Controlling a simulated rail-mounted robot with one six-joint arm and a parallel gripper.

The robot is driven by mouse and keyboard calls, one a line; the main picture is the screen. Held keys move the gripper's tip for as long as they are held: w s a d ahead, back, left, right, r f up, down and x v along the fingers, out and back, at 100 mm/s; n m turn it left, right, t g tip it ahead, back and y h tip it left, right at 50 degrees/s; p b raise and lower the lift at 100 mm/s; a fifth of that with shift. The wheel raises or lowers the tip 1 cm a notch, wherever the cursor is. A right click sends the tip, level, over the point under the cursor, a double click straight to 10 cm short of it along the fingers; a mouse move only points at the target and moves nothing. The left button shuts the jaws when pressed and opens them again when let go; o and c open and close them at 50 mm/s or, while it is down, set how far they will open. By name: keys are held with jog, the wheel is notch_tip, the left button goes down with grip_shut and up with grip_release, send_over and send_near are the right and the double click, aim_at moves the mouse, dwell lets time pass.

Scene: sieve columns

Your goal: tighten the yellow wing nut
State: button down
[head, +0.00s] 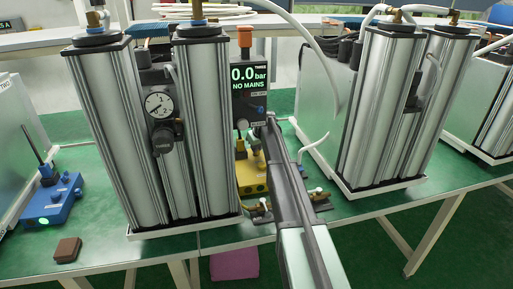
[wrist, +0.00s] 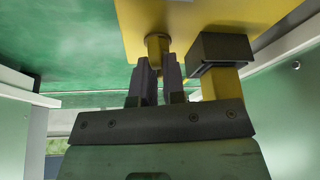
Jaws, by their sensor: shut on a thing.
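In the wrist view, my gripper (wrist: 159,72) has its two dark fingers close together around a small brass-yellow part (wrist: 157,46), which I take for the yellow wing nut. Its wings are hidden between the fingers. It stands out from the side of a yellow block (wrist: 190,18). A black square collar (wrist: 221,48) on a yellow stub sits just right of the fingers. In the head view, a yellow unit (head: 250,174) shows behind the right column of the near pair. My own arm crosses in front of it, and I cannot make out the fingertips or the nut there.
Silver columns (head: 208,130) with a pressure gauge (head: 158,105) stand left of my arm. A display (head: 249,90) reads 0.0 bar, NO MAINS. Another column pair (head: 372,115) stands right. A blue unit (head: 52,203) and a brown block (head: 67,250) lie on the green bench.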

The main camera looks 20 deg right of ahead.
aim_at(265, 166)
jog(key=shift+m+h, duration=0.4)
jog(key=shift+m, duration=0.8)
jog(key=c, duration=1.2)
grip_release()
jog(key=shift+s+r+p, duration=0.15)
jog(key=shift+r+p, duration=0.3)
jog(key=s, duration=0.4)
jog(key=s+a, duration=0.1)
jog(key=s, duration=0.7)
jog(key=shift+a+r, duration=0.1)
jog(key=shift+a, duration=0.3)
jog(key=shift+s, duration=0.1)
